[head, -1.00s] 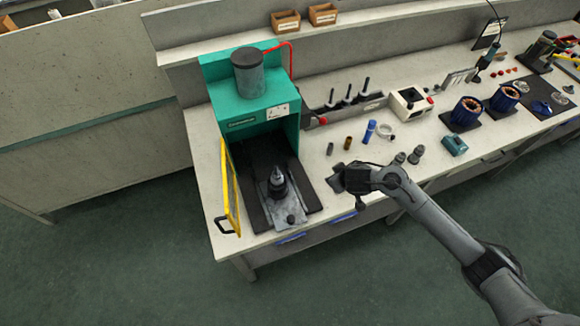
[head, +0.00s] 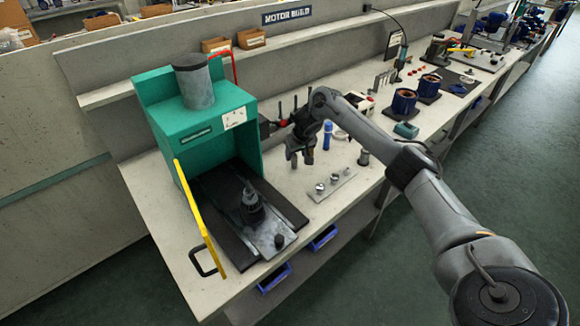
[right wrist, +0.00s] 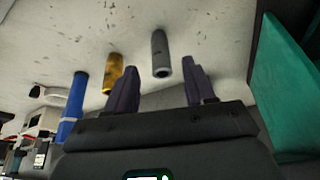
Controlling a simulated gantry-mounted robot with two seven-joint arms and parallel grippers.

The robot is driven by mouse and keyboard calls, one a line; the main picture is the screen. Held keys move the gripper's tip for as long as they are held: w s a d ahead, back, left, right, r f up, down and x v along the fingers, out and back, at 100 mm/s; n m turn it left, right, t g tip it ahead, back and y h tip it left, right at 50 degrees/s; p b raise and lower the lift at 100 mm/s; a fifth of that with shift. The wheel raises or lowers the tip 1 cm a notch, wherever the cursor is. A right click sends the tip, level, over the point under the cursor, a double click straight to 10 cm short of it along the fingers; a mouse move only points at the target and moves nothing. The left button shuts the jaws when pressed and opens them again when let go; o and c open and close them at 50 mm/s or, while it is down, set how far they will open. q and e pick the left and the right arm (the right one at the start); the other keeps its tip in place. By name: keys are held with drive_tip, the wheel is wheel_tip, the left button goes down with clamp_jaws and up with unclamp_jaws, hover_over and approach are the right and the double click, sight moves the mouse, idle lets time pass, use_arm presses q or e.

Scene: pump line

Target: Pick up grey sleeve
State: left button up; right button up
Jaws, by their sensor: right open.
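The grey sleeve (right wrist: 161,53) is a short grey tube on the pale bench in the right wrist view. A brass-coloured sleeve (right wrist: 113,72) lies just left of it in that view. My right gripper (right wrist: 161,86) is open, with one dark finger to each side of the grey sleeve's line; the sleeve appears beyond the fingertips, and contact cannot be told. In the head view my right gripper (head: 300,158) points down over the bench, right of the green press (head: 205,125), and hides the sleeves. My left gripper is not in view.
A blue cylinder (right wrist: 73,105) stands near the sleeves. A pale strip with small metal parts (head: 317,197) lies nearer the bench's front edge. The press has an open yellow guard (head: 198,213). Blue motor stators (head: 404,102) stand farther right.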

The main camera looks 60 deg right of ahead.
sight(294, 160)
drive_tip(key=b+x, duration=0.2)
drive_tip(key=x, duration=0.2)
drive_tip(key=shift+a+f, duration=0.1)
drive_tip(key=shift+a, duration=0.05)
drive_tip(key=shift+w+f+b, duration=0.2)
drive_tip(key=shift+f+b, duration=0.1)
drive_tip(key=shift+f, duration=0.3)
drive_tip(key=c, duration=0.8)
